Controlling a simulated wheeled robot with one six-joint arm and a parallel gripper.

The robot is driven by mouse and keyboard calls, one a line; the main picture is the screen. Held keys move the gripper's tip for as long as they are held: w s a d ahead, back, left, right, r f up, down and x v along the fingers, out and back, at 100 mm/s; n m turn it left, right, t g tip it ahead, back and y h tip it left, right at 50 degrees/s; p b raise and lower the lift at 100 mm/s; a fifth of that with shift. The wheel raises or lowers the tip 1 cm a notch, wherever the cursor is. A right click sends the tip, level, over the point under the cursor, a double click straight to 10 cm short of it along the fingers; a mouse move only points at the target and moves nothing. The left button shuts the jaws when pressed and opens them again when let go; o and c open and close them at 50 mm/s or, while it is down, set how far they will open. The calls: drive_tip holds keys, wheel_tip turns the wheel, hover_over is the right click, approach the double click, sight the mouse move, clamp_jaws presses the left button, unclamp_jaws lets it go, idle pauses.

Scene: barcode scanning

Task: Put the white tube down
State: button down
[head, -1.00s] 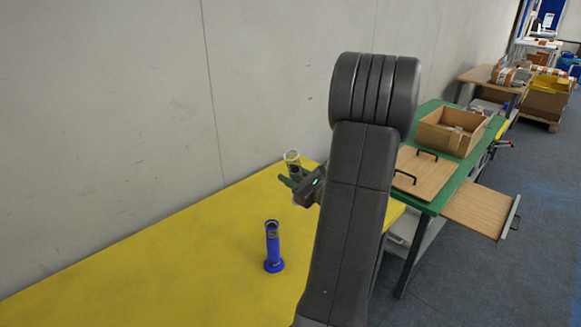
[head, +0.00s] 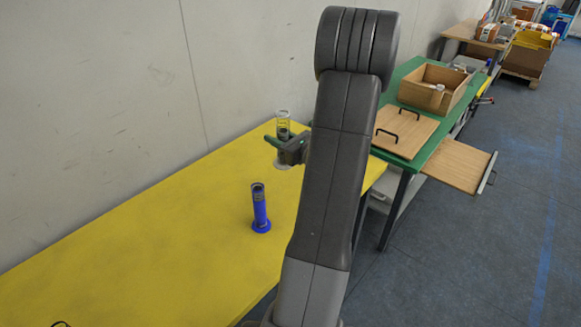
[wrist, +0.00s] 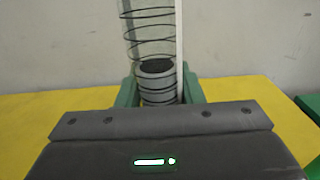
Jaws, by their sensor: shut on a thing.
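The white tube (head: 283,122) is clear-walled with dark rings and stands close to upright at the far end of the yellow table (head: 150,250). My gripper (head: 277,141) is shut around it, its green fingers at the tube's sides. A pale round base shows below the gripper in the head view; I cannot tell whether it touches the table. In the wrist view the tube (wrist: 152,35) rises between the green fingers (wrist: 160,92), with a grey, dark-topped core inside. My wrist body hides its lower part there.
A blue tube (head: 260,210) stands upright on the yellow table, nearer to me. A green table (head: 412,70) with a wooden box (head: 425,98) and a handled wooden board (head: 400,132) lies to the right. A grey wall runs behind.

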drive_tip(key=w+d+f+m+t+h+b, duration=0.25)
drive_tip(key=w+d+f+b, duration=0.55)
drive_tip(key=b, duration=1.3)
drive_tip(key=f, duration=0.3)
drive_tip(key=a+f+b, duration=0.1)
drive_tip(key=f, duration=0.3)
drive_tip(key=a+f+b, duration=0.1)
drive_tip(key=f, duration=0.2)
drive_tip(key=shift+s+a+f, duration=0.1)
drive_tip(key=shift+s+f, duration=0.1)
drive_tip(key=shift+s, duration=0.15)
drive_tip(key=shift+b, duration=0.3)
drive_tip(key=shift+f, duration=0.2)
drive_tip(key=c, duration=1)
unclamp_jaws()
drive_tip(key=shift+o, duration=0.2)
drive_tip(key=shift+r, duration=0.1)
